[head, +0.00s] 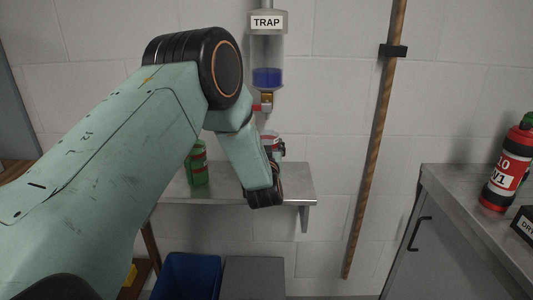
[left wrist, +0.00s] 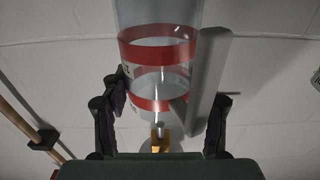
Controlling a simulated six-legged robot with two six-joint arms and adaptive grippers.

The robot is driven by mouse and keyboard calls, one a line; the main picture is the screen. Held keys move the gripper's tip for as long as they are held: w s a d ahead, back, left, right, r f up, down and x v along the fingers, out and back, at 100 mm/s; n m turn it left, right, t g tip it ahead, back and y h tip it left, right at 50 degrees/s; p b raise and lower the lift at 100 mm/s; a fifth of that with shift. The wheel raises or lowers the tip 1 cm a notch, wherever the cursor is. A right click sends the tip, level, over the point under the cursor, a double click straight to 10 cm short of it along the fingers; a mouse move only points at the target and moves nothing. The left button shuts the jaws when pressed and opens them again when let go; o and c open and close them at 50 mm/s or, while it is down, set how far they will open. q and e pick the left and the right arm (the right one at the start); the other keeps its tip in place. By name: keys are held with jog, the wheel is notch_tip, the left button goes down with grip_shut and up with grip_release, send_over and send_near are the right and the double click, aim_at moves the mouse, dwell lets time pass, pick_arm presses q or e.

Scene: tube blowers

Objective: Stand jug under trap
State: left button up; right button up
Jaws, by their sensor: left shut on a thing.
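The trap (head: 267,62) is a clear cylinder on the wall with a white TRAP label and blue liquid at its bottom. A brass and red valve (head: 266,101) hangs below it. The clear jug with red bands (head: 274,145) shows partly behind my left arm, just below the valve and above the wall shelf (head: 299,189). In the left wrist view the jug (left wrist: 160,88) is between the fingers of my left gripper (left wrist: 163,112), which is shut on it. My arm hides the jug's base, so I cannot tell if it touches the shelf. My right gripper is not in view.
A green bottle (head: 197,164) stands on the shelf, left of the jug. A blue bin (head: 187,276) and a grey box (head: 254,279) are below. A red and black bottle (head: 507,169) stands on the right cabinet (head: 455,190).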

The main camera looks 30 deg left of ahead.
pick_arm(q)
jog(key=shift+f, duration=0.8)
jog(key=shift+w+f, duration=0.15)
jog(key=shift+f, duration=0.1)
jog(key=o, duration=1.1)
jog(key=shift+s+d, duration=0.1)
jog(key=shift+s, duration=0.1)
jog(key=shift+o, duration=0.9)
jog(key=shift+w+f, duration=0.15)
jog(key=shift+r, duration=0.25)
jog(key=v, duration=1.2)
jog(key=shift+f, duration=0.1)
